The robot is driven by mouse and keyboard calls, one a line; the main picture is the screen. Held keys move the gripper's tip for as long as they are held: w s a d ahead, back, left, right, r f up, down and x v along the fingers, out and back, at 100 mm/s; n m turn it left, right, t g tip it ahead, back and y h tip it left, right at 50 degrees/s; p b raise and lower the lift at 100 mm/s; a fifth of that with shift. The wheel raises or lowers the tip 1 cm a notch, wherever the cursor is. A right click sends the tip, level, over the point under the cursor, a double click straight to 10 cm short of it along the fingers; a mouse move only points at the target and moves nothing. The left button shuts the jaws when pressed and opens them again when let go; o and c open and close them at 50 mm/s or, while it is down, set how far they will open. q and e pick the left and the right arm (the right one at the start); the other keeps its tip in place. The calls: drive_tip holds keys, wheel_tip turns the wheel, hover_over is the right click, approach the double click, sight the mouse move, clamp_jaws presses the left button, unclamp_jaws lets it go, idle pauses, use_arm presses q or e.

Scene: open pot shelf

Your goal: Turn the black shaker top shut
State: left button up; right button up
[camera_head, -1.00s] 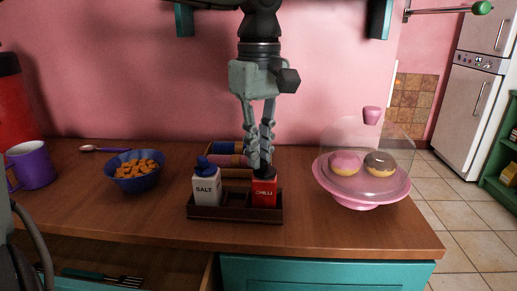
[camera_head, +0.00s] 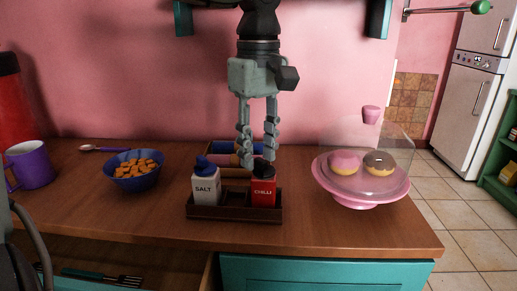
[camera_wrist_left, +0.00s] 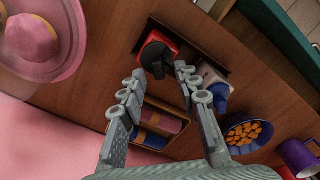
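The red chili shaker (camera_head: 264,192) stands upright at the right end of a dark wooden caddy (camera_head: 235,213). Its black top (camera_wrist_left: 157,53) shows a raised ridge in the left wrist view; in the head view it is partly behind a fingertip. I cannot tell from the frames whether the top is fully shut. My left gripper (camera_head: 257,161) points down over the chili shaker. Its fingers are apart and empty, with the tips on either side of the black top in the left wrist view (camera_wrist_left: 162,75).
A white salt shaker (camera_head: 206,190) with a blue top stands close by on the left in the caddy. Coloured rolls (camera_head: 225,160) lie in a holder behind. A pink cake stand (camera_head: 361,199) with a clear dome is at the right, a blue bowl (camera_head: 136,184) at the left.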

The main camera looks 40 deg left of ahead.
sight(259, 158)
use_arm(q)
wheel_tip(259, 158, up, 12)
idle(0.4)
drive_tip(key=shift+f, duration=0.15)
idle(0.3)
